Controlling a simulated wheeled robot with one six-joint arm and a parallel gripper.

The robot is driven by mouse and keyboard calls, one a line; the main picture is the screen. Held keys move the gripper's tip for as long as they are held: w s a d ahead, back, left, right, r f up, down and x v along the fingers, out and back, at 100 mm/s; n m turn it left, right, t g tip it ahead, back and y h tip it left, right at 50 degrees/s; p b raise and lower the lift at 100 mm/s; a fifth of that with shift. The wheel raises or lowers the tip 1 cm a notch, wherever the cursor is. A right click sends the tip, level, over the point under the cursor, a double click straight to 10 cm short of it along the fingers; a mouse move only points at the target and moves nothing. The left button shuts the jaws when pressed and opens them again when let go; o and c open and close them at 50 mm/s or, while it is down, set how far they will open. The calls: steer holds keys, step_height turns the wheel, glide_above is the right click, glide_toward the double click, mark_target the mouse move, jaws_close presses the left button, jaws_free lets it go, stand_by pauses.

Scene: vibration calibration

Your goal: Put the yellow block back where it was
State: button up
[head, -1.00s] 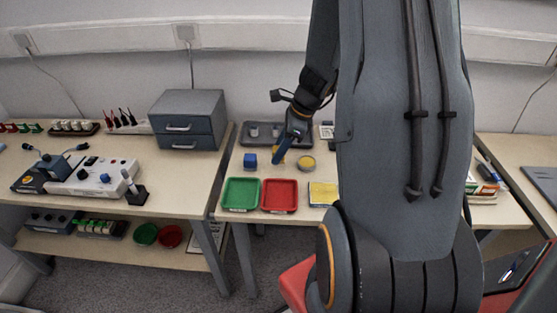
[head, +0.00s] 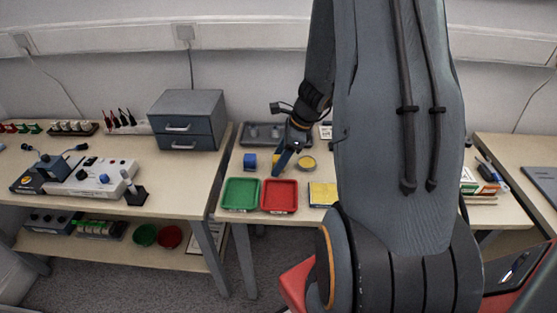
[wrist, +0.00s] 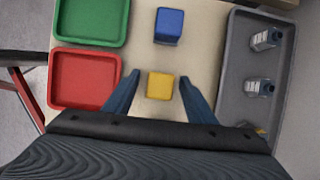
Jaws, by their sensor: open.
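The yellow block (wrist: 160,86) sits on the table between my two fingers in the wrist view, with a gap on each side. In the head view the yellow block (head: 276,158) is partly hidden behind my fingers. My gripper (wrist: 160,79) is open; in the head view my gripper (head: 281,167) points down at the table behind the red tray. Whether the fingertips touch the tabletop is unclear.
A blue block (head: 250,161) stands left of the yellow one. Green (head: 241,209) and red (head: 279,210) trays lie in front. A grey tray (wrist: 232,60) with small bottles is behind. A round yellow-topped item (head: 306,163) stands to the right.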

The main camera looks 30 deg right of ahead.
steer(key=v, duration=1.2)
steer(key=s+a+r+n+g+h, duration=0.1)
steer(key=s+a+n+h, duration=0.1)
steer(key=s+a+n, duration=0.4)
steer(key=s+a+r+n+g+h, duration=0.1)
steer(key=s+a+n, duration=0.5)
steer(key=a+n, duration=0.7)
steer(key=n, duration=0.5)
steer(key=shift+s+n+h, duration=0.25)
steer(key=shift+n+h, duration=0.15)
